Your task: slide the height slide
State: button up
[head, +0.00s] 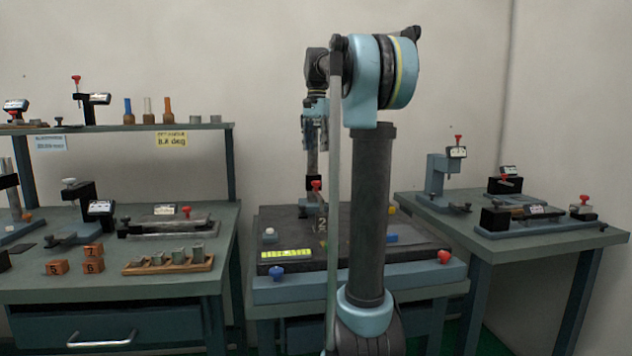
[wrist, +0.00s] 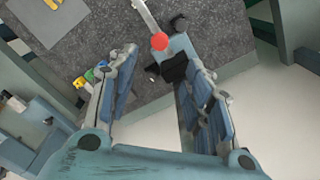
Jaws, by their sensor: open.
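A small upright stand with a red knob (head: 316,185) is on the dark slab of the middle table; it appears to be the height slide, though I cannot tell for certain. In the wrist view, the red knob (wrist: 159,41) sits by a blue-grey bar, with a black block (wrist: 174,68) close to it. My gripper (head: 314,140) points down above this stand in the head view. In the wrist view, my gripper (wrist: 162,60) is open and empty, with the knob just beyond its fingertips. The lower part of the stand is partly hidden in the head view.
The dark slab (head: 290,232) carries a yellow-green label, a blue knob (head: 277,273) and another red knob (head: 444,257). A left bench (head: 150,285) holds gauges and numbered blocks. A right bench (head: 560,243) holds more gauge stands. My arm hides part of the middle table.

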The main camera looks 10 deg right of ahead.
aim_at(316, 178)
notch_tip(316, 178, down, 12)
jog(key=shift+f, duration=0.15)
dwell(0.3)
